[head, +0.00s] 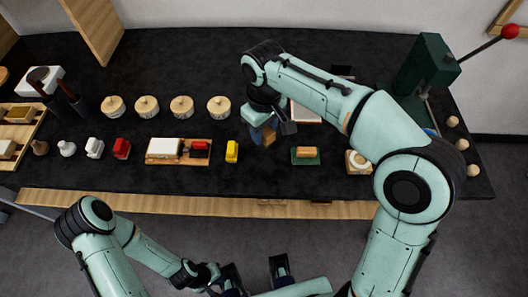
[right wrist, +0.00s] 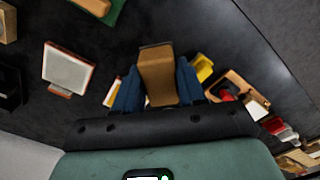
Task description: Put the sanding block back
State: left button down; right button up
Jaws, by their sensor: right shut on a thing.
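My right gripper (head: 264,134) hangs over the middle of the table. It is shut on a plain brown block, which I take to be the sanding block (right wrist: 158,72). The right wrist view shows the block between the two blue fingers, its far end sticking out past them. In the head view the block (head: 268,137) is partly hidden by the gripper and appears just above the tabletop; I cannot tell whether it touches. My left gripper (head: 255,272) is low at the front, off the table, with its dark fingers apart and nothing seen between them.
A green base with a tan block (head: 306,154) lies right of my right gripper. A yellow object (head: 232,151) and a wooden tray (head: 160,158) stand to its left. Several lidded jars (head: 182,107) stand behind. A green lever press (head: 425,65) is at the right. The front strip is clear.

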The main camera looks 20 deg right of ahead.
aim_at(264, 156)
notch_tip(264, 156, down, 10)
jog(key=shift+b, duration=0.65)
jog(key=shift+f, duration=0.2)
jog(key=o, duration=1)
jog(key=shift+r, duration=0.2)
notch_tip(264, 156, up, 12)
jog(key=shift+r+p, duration=0.1)
jog(key=shift+p, duration=0.95)
